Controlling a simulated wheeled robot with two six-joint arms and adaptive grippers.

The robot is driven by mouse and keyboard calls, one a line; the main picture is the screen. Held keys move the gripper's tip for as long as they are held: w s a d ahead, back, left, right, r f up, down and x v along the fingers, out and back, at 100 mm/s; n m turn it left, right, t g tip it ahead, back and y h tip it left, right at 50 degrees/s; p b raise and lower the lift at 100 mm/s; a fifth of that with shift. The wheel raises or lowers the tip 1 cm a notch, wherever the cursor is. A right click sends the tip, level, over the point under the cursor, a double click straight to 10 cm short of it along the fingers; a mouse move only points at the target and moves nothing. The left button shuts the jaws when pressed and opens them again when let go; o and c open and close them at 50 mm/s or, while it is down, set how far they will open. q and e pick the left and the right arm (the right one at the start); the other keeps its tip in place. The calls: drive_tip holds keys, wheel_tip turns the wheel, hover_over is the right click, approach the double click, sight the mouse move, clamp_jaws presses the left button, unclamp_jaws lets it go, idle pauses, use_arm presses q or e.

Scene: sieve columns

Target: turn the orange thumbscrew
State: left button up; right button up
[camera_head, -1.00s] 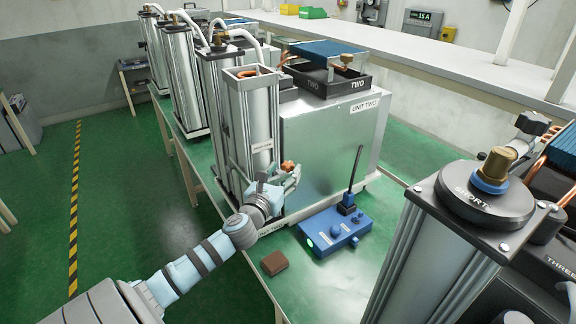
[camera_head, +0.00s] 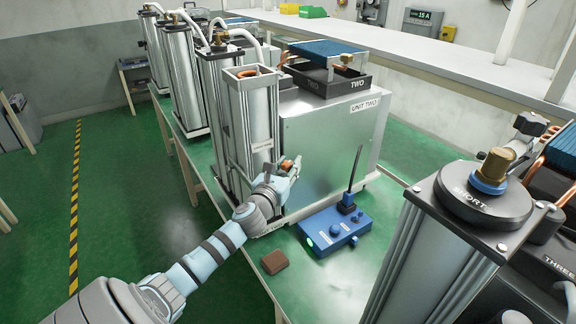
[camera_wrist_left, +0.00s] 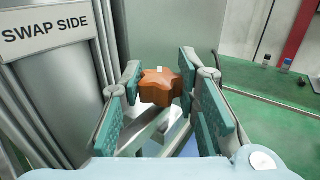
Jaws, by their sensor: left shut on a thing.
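The orange star-shaped thumbscrew (camera_wrist_left: 160,86) sits between the two teal-padded fingers of my left gripper (camera_wrist_left: 160,100) in the left wrist view. The gripper is shut on it. In the head view the thumbscrew (camera_head: 288,164) is small and partly hidden by my left gripper (camera_head: 284,172), low beside the front metal column (camera_head: 250,125) at the corner of the UNIT TWO box (camera_head: 325,135). A "SWAP SIDE" label (camera_wrist_left: 45,33) is on the column left of the fingers. My right gripper is not in view.
A blue control box (camera_head: 335,230) with a black antenna and a brown block (camera_head: 274,262) lie on the green bench close to my left arm. A large column marked SHORT (camera_head: 440,250) stands at the right front. More columns (camera_head: 180,65) stand behind.

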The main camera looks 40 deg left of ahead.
use_arm(q)
drive_tip(key=shift+y, duration=0.3)
drive_tip(key=shift+n+g+y, duration=0.6)
drive_tip(key=shift+n+y, duration=0.4)
drive_tip(key=shift+y, duration=0.2)
drive_tip(key=n+g+y, duration=0.2)
drive_tip(key=y, duration=0.1)
drive_tip(key=shift+f+n+b, duration=0.15)
drive_tip(key=shift+n+b, duration=0.15)
drive_tip(key=n+g+y+b, duration=0.2)
drive_tip(key=g+b, duration=0.1)
drive_tip(key=n+g+y+b, duration=0.1)
drive_tip(key=n+g+b, duration=0.1)
drive_tip(key=g+b, duration=0.1)
drive_tip(key=n+g+y+b, duration=0.2)
drive_tip(key=g+b, duration=0.1)
drive_tip(key=b, duration=0.2)
drive_tip(key=shift+f+n+y, duration=0.15)
drive_tip(key=shift+n+y, duration=0.15)
drive_tip(key=shift+n, duration=0.1)
drive_tip(key=shift+r+n+g+b, duration=0.2)
drive_tip(key=shift+n+g+b, duration=0.2)
drive_tip(key=shift+g+b, duration=0.55)
drive_tip(key=o, duration=1.2)
